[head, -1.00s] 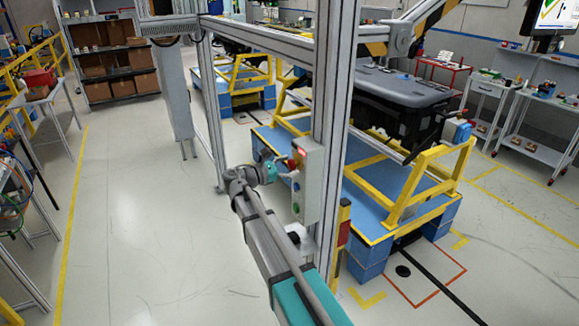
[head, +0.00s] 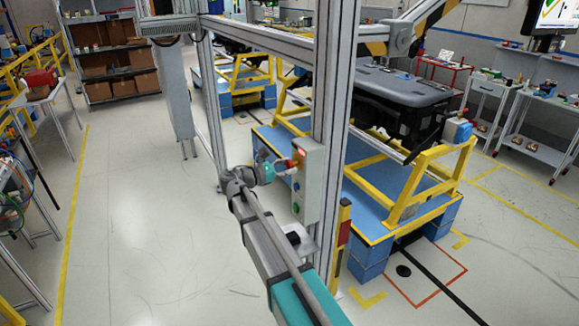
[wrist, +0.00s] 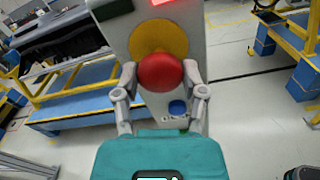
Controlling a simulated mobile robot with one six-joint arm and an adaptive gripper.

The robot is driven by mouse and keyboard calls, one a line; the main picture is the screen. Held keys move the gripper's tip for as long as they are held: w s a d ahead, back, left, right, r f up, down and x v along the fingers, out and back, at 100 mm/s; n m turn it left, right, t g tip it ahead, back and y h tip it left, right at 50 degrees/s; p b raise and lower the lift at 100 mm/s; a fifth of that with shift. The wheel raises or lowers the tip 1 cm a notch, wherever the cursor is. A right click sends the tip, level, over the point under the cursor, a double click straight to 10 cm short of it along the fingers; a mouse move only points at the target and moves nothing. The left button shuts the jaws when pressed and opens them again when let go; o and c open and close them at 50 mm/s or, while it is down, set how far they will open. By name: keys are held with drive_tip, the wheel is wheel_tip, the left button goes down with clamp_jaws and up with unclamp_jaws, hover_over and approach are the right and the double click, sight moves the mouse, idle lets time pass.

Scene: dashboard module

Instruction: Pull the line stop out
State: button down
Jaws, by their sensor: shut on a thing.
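The line stop is a red mushroom button (wrist: 160,72) on a round yellow plate (wrist: 158,38), fixed to a grey control box (wrist: 120,35). In the wrist view my gripper (wrist: 160,80) has one finger on each side of the red button and is shut on it. In the head view my gripper (head: 281,166) reaches the box (head: 309,180) from the left, and the red button (head: 294,162) shows at its fingertips. A red lamp (wrist: 175,3) is lit above the button. A blue button (wrist: 178,107) sits below it.
The box is mounted on an upright aluminium post (head: 335,110). Behind it stands a blue platform (head: 365,205) with yellow frames (head: 425,180) and a black module (head: 400,95). The floor to the left (head: 140,220) is clear.

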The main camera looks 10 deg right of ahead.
drive_tip(key=shift+a, duration=0.1)
drive_tip(key=shift+c, duration=1.1)
unclamp_jaws()
drive_tip(key=shift+s+a, duration=0.1)
drive_tip(key=shift+a, duration=0.05)
drive_tip(key=shift+o, duration=0.4)
drive_tip(key=v, duration=1.2)
